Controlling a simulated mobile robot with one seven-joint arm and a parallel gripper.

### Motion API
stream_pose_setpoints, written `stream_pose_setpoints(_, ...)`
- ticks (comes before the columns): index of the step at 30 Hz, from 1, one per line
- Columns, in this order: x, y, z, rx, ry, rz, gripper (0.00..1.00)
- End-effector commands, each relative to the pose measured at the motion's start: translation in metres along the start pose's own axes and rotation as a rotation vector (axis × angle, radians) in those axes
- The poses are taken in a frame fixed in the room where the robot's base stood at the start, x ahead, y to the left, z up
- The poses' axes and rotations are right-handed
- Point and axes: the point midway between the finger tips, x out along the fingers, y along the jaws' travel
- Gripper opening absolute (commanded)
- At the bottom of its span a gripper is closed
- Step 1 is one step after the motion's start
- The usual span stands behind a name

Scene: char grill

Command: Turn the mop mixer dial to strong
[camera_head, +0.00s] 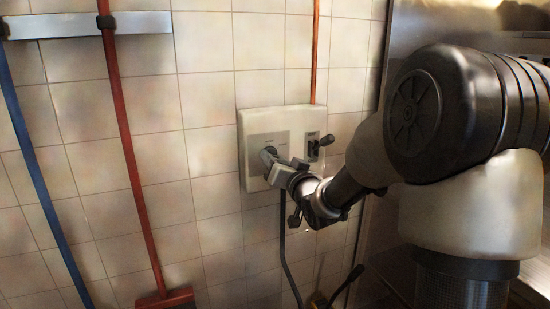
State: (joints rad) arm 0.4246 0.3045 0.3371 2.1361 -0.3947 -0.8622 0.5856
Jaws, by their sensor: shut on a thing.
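The mop mixer's pale wall panel (250,125) is fixed to the tiled wall in the middle of the picture. A dark grey dial (268,154) is on its left half, and my gripper (272,162) is shut on it. My arm comes in from the right, and the fingers hide much of the dial and any marks close below it. Faint lettering above the dial is too small to read. Which setting the dial points to, I cannot tell.
A dark lever switch (318,146) sits on the panel's right half, close to my wrist. A copper pipe (315,50) runs up from the panel, and a dark hose (284,250) hangs below. Red (125,130) and blue (35,190) handles hang from a wall rack (75,26) at left.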

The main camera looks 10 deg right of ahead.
Motion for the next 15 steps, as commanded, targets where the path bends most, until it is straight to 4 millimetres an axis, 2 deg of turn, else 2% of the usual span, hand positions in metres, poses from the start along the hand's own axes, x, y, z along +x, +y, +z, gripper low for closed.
stream_pose_setpoints(15,0.0009,-0.0014,-0.0028,0.115,0.006,-0.004,0.09)
